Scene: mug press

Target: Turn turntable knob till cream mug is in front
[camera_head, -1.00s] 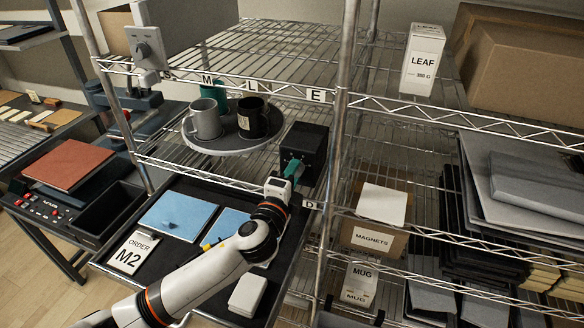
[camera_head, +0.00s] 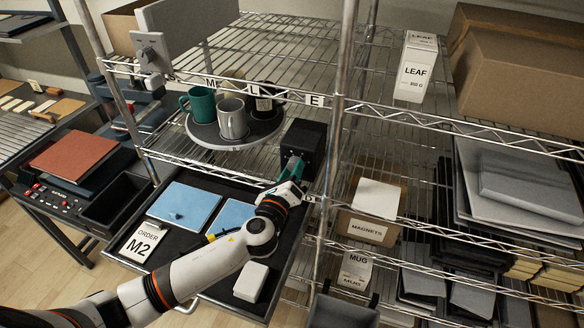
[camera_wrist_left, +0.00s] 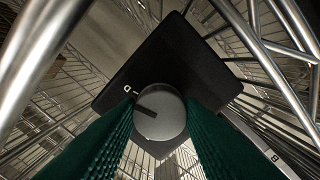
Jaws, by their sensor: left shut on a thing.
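My left gripper (camera_head: 293,170) has its teal fingers shut on the round grey knob (camera_wrist_left: 159,112) on the front of a black box (camera_head: 303,144). In the left wrist view, the knob sits between both fingers, its dark pointer mark aimed left. The round turntable (camera_head: 205,134) is on the shelf left of the box. On it, a grey mug (camera_head: 233,120) stands at the front, a teal mug (camera_head: 201,105) at the left and a black mug (camera_head: 264,104) at the back right. A pale beige shape (camera_head: 231,86), perhaps the cream mug, is mostly hidden behind the grey mug.
Below the turntable, a black tray holds blue panels (camera_head: 184,204), an order card (camera_head: 146,243) reading M2 and a white block (camera_head: 251,282). A shelf post (camera_head: 337,130) stands just right of the knob box. Boxes and panels fill the right shelves.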

